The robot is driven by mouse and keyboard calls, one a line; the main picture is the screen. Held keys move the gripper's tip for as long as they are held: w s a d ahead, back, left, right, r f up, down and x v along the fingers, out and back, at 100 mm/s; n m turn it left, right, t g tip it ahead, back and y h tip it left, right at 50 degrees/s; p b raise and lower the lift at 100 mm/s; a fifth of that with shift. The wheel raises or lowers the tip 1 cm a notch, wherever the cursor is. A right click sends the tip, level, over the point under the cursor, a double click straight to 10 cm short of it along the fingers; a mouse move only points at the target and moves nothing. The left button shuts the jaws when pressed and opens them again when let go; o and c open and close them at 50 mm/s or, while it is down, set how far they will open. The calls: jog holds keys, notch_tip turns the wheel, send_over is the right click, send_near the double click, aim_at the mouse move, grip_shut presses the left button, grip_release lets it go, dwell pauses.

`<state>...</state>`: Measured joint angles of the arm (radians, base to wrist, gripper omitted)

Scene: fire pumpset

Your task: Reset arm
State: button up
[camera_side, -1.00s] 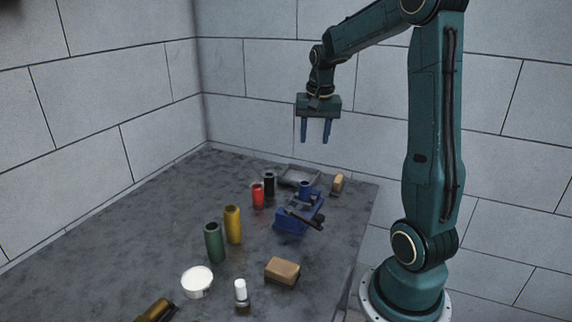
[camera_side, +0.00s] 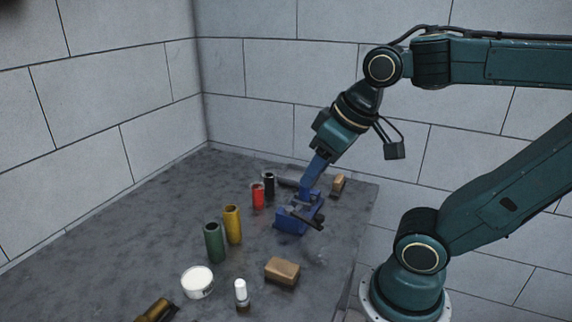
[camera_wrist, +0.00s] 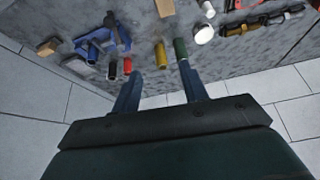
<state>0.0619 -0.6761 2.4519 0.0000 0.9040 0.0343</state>
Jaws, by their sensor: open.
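My gripper (camera_side: 308,188) is tilted down and to the left in the side view, with its blue fingers overlapping the top of a blue device (camera_side: 292,222) in the picture. In the wrist view my gripper (camera_wrist: 158,76) has its two fingers wide apart with nothing between them. There the blue device (camera_wrist: 88,47) lies up and to the left, apart from the fingertips. I cannot tell the exact height of the fingertips above the table.
Red (camera_side: 258,197), black (camera_side: 269,185), yellow (camera_side: 233,226) and green (camera_side: 214,243) cylinders stand on the grey table (camera_side: 120,235). A white round tub (camera_side: 197,282), a white-capped bottle (camera_side: 241,295) and a tan block (camera_side: 282,271) are nearer the front. The table's left part is clear.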

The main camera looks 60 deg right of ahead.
jog(key=shift+s+a+f+n, duration=0.25)
jog(key=shift+s+a+n, duration=0.3)
jog(key=shift+s, duration=0.25)
